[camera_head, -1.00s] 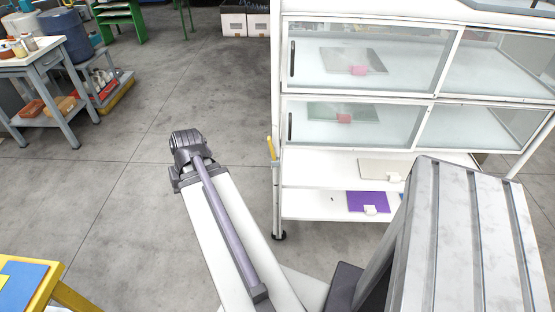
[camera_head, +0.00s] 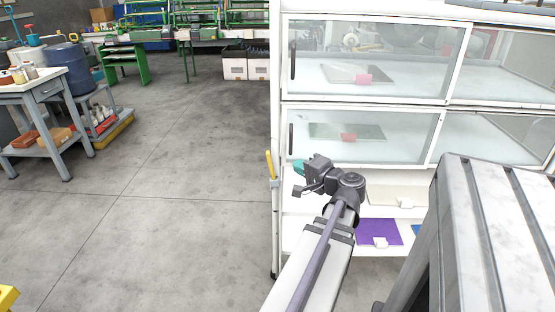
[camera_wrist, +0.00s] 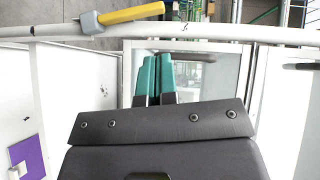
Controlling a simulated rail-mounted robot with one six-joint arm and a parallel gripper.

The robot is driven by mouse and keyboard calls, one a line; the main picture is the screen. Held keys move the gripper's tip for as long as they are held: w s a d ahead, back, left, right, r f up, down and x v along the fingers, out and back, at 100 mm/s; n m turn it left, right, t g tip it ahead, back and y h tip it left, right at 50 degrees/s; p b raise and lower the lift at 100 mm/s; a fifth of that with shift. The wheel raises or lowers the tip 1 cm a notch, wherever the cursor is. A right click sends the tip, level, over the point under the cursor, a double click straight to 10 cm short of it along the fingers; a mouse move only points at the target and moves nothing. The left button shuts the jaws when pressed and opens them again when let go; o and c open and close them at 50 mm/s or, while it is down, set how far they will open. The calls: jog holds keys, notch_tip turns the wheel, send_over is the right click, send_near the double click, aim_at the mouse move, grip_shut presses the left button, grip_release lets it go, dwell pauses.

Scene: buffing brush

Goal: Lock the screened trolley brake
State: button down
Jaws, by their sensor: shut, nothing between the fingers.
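The screened trolley (camera_head: 277,120) is a white frame with glass-fronted upper levels and open shelves below. A yellow lever (camera_head: 269,163) sits in a grey mount (camera_head: 274,183) on its left front post. In the wrist view the yellow lever (camera_wrist: 132,13) and its grey mount (camera_wrist: 91,22) show at the top left on the white post (camera_wrist: 200,31). My gripper (camera_head: 297,165) has teal fingers, shut and empty, in front of the trolley, just right of the lever in the picture. In the wrist view the gripper (camera_wrist: 154,66) points toward the post, apart from the lever.
A purple sheet (camera_head: 378,232) with a white block lies on a low shelf. A workbench (camera_head: 38,90) stands at the left. The grey floor (camera_head: 180,220) left of the trolley is clear.

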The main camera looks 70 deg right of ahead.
jog(key=b, duration=0.1)
send_over(273, 169)
jog(key=s, duration=0.2)
jog(key=shift+w+a+f, duration=0.1)
jog(key=shift+a+f, duration=0.15)
jog(key=shift+f, duration=0.45)
jog(key=shift+r, duration=0.1)
